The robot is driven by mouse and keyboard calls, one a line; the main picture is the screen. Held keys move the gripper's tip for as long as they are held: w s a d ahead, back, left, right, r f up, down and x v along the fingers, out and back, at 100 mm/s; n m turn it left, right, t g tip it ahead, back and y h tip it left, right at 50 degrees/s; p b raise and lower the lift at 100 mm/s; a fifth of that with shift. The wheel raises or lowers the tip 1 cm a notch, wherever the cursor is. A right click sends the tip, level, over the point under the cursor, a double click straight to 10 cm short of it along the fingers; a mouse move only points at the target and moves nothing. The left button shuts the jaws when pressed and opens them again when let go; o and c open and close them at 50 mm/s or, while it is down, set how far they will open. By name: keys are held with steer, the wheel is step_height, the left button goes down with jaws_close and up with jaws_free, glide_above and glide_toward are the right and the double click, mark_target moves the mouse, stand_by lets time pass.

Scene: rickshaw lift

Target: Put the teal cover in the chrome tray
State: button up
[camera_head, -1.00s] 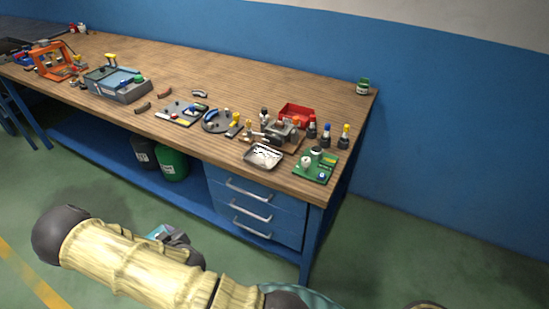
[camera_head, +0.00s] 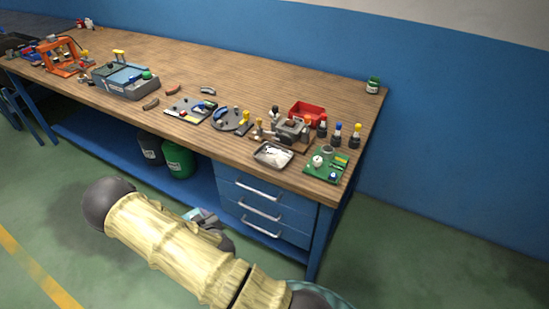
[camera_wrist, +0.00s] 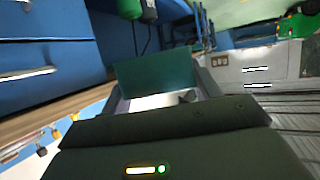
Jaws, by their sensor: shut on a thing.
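The teal cover (camera_wrist: 155,72) is a flat plate that stands out beyond my gripper (camera_wrist: 162,98) in the wrist view. My gripper is shut on it. In the head view my gripper (camera_head: 210,222) is low in front of the bench, and a small part of the teal cover (camera_head: 193,213) shows behind my pale arm. The rest of the cover is hidden there. The chrome tray (camera_head: 273,154) is a shallow silver dish at the front edge of the bench, above the drawers. It is apart from my gripper, to its upper right.
The wooden bench (camera_head: 240,84) carries a vise (camera_head: 291,132), a red bin (camera_head: 307,113), a green board (camera_head: 325,164) and several tools near the tray. Blue drawers (camera_head: 265,208) stand below. Green and dark canisters (camera_head: 177,159) are under the bench. The floor in front is clear.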

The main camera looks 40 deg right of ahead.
steer(key=w+d+r+m+h, duration=0.3)
steer(key=w+d+r+h, duration=0.1)
steer(key=d, duration=0.5)
step_height(320, 180, up, 15)
steer(key=m+g+h+b, duration=0.3)
steer(key=m+g+h, duration=0.6)
steer(key=m, duration=0.2)
glide_above(279, 148)
steer(key=s+a, duration=0.1)
steer(key=a, duration=0.3)
steer(key=shift+s+r, duration=0.1)
steer(key=shift+s, duration=0.15)
steer(key=shift+a+f+b, duration=0.1)
steer(key=shift+f+b, duration=0.7)
steer(key=shift+f, duration=2.35)
steer(key=shift+f, duration=1.9)
steer(key=shift+f+b, duration=0.1)
steer(key=shift+b, duration=0.25)
